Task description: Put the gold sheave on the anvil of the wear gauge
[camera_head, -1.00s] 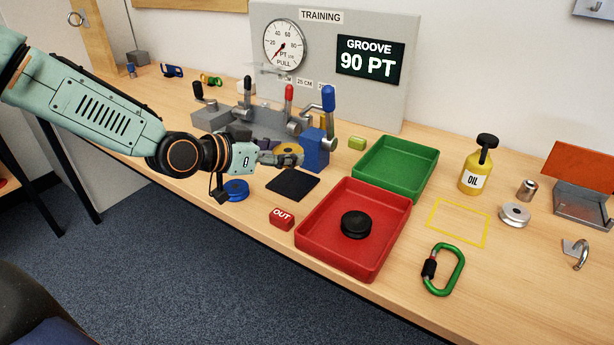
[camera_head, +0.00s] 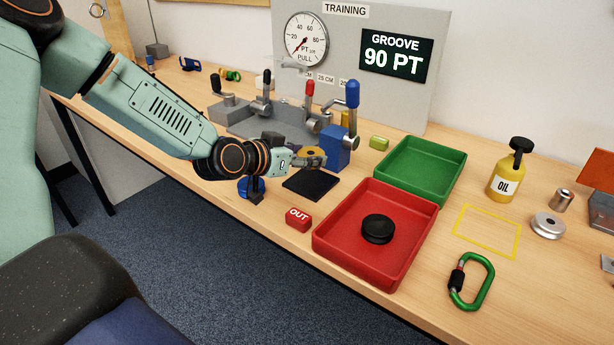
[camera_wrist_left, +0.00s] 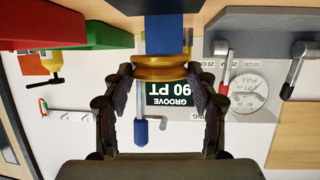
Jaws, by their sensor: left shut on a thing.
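The gold sheave (camera_head: 312,152) is held between the fingertips of my left gripper (camera_head: 316,162), just left of a blue block (camera_head: 337,150) with a blue-handled lever. In the left wrist view, the gold sheave (camera_wrist_left: 160,68) sits between both fingers (camera_wrist_left: 160,85), and the blue block (camera_wrist_left: 164,32) appears right beside it. I cannot tell whether the sheave touches the block or rests on anything. The blue block looks like the wear gauge; its anvil is not clearly visible. The display (camera_head: 396,60) reads GROOVE 90 PT. My right gripper is not in view.
A black pad (camera_head: 310,185) lies below the gripper. A red tray (camera_head: 338,250) holds a black sheave (camera_head: 378,229); a green tray (camera_head: 440,185) stands behind it. A red OUT block (camera_head: 298,219) is near the front edge. Grey fixtures with levers (camera_head: 266,88) stand behind the gripper.

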